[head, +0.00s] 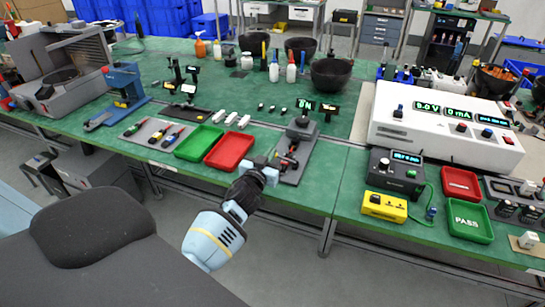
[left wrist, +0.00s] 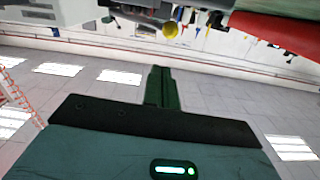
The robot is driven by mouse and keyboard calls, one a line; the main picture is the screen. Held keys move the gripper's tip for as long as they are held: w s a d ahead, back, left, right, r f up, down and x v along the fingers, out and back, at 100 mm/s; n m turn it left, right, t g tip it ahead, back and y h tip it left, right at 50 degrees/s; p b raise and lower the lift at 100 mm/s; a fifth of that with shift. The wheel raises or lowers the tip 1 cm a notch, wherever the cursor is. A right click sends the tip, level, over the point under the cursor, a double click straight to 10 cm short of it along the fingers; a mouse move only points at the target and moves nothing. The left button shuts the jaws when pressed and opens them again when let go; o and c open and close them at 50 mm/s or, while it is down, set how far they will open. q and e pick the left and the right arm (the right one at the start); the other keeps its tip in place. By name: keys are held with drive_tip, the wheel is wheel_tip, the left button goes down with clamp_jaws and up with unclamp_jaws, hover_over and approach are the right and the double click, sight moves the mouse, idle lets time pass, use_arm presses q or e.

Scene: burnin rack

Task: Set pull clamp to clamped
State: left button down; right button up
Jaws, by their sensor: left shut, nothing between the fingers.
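The pull clamp appears to be part of the dark fixture (head: 298,133) on a grey base plate (head: 291,176) near the front edge of the green bench. It has a dark upright block and a small red part low down; its lever position is too small to tell. My left gripper (head: 262,171) is shut and empty at the front left end of that plate, by the bench edge. I cannot tell whether it touches anything. In the left wrist view its dark fingers (left wrist: 158,88) are together. My right gripper is not in view.
A red tray (head: 230,151) and a green tray (head: 198,143) lie left of the fixture. A black meter (head: 396,175) and a yellow box (head: 384,207) stand to the right. The bench edge is close below my gripper, with open floor in front.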

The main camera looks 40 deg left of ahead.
use_arm(q)
drive_tip(key=shift+w+a+f, duration=0.2)
drive_tip(key=shift+w+f, duration=0.35)
drive_tip(key=shift+f, duration=0.3)
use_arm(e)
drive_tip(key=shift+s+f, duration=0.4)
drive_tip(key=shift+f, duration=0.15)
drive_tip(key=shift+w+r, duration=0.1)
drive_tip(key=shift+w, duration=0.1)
use_arm(q)
drive_tip(key=shift+b, duration=0.3)
drive_tip(key=shift+a+f+n, duration=0.2)
drive_tip(key=shift+f+n, duration=0.2)
drive_tip(key=shift+n, duration=0.1)
drive_tip(key=shift+a+f+b, duration=0.15)
drive_tip(key=shift+f+b, duration=0.2)
drive_tip(key=shift+f, duration=0.05)
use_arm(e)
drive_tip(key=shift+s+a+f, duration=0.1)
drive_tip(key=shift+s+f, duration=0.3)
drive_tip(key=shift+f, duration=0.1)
use_arm(q)
drive_tip(key=shift+r, duration=0.1)
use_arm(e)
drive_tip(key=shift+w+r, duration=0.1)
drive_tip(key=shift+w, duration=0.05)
